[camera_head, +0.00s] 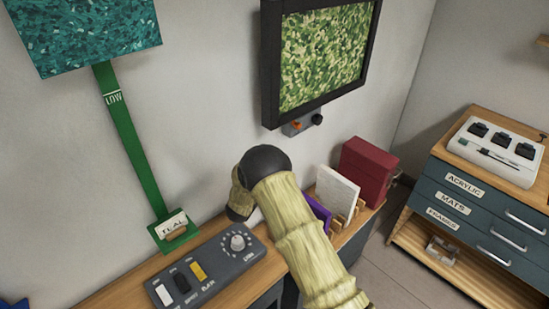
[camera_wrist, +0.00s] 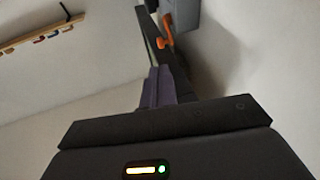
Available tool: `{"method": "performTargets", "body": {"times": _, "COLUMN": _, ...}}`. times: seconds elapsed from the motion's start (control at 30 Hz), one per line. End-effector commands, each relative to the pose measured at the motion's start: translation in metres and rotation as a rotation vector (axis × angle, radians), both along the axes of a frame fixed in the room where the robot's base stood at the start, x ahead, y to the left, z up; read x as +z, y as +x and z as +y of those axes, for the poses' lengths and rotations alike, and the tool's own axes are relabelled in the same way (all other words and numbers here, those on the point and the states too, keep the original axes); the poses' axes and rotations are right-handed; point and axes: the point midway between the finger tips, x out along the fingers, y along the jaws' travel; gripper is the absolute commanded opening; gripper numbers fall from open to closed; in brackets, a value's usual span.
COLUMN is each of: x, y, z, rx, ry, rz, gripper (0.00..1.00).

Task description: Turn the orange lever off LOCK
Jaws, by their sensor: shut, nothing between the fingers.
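The orange lever (camera_head: 296,125) sits on a small grey box (camera_head: 300,127) under the lower edge of a black-framed green picture (camera_head: 322,55). In the wrist view the lever (camera_wrist: 164,32) shows beyond my fingertips, beside the grey box (camera_wrist: 186,14). My gripper (camera_wrist: 160,72) is shut and empty, pointing toward the lever. It appears apart from it, though the gap is hard to judge. In the head view my arm hides the gripper. The LOCK marking is too small to read.
A control box (camera_head: 205,267) with switches and a dial stands on the wooden counter below. A white book (camera_head: 337,190) and a red box (camera_head: 368,168) stand to the right of my arm. A dark drawer cabinet (camera_head: 470,205) stands at the far right.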

Motion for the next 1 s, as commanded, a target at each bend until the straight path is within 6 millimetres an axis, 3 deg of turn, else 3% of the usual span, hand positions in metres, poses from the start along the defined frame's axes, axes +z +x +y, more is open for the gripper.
{"method": "performTargets", "body": {"times": 0.53, "x": 0.030, "y": 0.072, "z": -0.053, "rx": -0.001, "ry": 0.000, "rz": 0.000, "gripper": 0.00}}
{"method": "performTargets", "body": {"times": 1.0, "x": 0.030, "y": 0.081, "z": -0.059, "rx": 0.001, "ry": 0.000, "rz": 0.002, "gripper": 0.00}}
